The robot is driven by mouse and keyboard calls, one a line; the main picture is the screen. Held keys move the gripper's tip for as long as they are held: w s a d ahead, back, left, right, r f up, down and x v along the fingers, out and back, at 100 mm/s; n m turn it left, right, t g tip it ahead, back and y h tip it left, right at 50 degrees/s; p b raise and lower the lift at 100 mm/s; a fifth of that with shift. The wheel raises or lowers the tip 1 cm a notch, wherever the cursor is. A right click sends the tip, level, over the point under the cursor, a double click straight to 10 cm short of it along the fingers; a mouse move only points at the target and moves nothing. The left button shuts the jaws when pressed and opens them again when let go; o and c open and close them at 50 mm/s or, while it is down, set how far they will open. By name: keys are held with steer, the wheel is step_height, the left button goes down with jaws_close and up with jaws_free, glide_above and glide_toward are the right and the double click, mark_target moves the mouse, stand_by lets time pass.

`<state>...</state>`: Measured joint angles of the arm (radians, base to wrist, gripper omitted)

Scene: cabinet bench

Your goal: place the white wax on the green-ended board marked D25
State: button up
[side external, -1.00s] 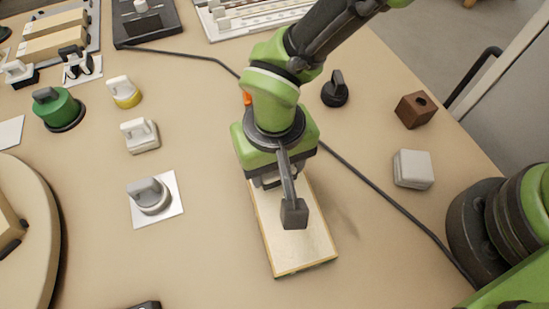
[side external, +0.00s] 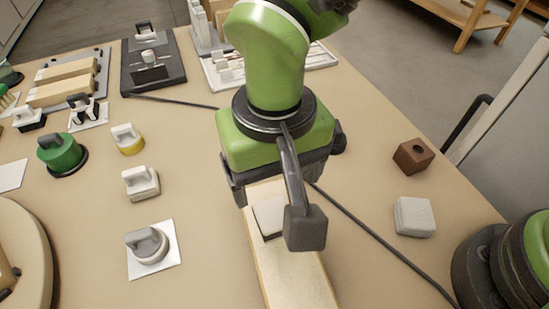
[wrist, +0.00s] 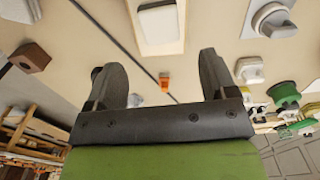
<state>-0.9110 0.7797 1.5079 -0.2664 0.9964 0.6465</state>
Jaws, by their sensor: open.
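The white wax (side external: 268,215), a flat block with a dark lower edge, lies on the long pale board (side external: 290,275). It also shows on the board in the wrist view (wrist: 158,27). The board's near end runs out of the side view, and I cannot read a D25 mark or see a green end now. My gripper (side external: 272,212) is open and empty above the wax, apart from it. In the wrist view, the gripper's two fingers (wrist: 162,70) stand wide apart with nothing between them.
A whitish square block (side external: 414,217) and a brown block with a hole (side external: 413,156) stand at the right. A black cable crosses the bench beside the board. Handled pieces, one green (side external: 60,153), one on a white card (side external: 148,245), stand at the left.

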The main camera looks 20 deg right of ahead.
steer(key=w+d+r+m+t+y, duration=0.2)
steer(key=d+r, duration=1.3)
steer(key=s+d+r+m+t, duration=0.2)
steer(key=s+d+t, duration=0.3)
steer(key=s+d, duration=0.5)
steer(key=shift+d+r, duration=0.3)
steer(key=shift+d, duration=0.35)
